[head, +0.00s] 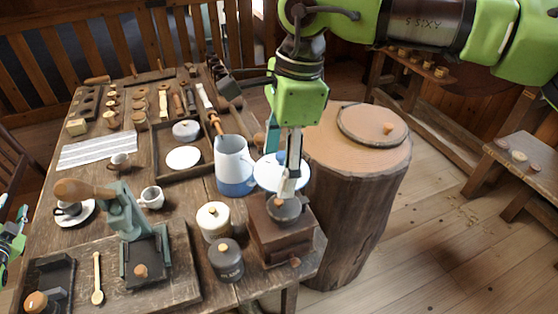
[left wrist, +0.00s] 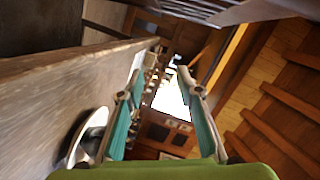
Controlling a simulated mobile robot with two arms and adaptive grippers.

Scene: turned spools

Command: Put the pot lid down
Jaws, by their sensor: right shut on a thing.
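A round white disc with a bluish rim, apparently the pot lid (head: 267,175), is at my right gripper (head: 288,186) in the head view. The gripper points down and is shut on it, above the grinder and beside the white-and-blue jug (head: 232,160). The fingers hide part of the disc, and its exact clearance from things below cannot be told. My left gripper (head: 10,243) shows at the left edge of the head view. In the left wrist view it (left wrist: 160,85) is open and empty beside the table edge.
A wooden stump (head: 330,155) carries a flat round piece with a dark rim and wooden knob (head: 388,128). The grinder (head: 275,235), a cream jar (head: 213,222) and a dark jar (head: 227,262) crowd the table's right corner. A saucer (left wrist: 90,133) is near my left gripper.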

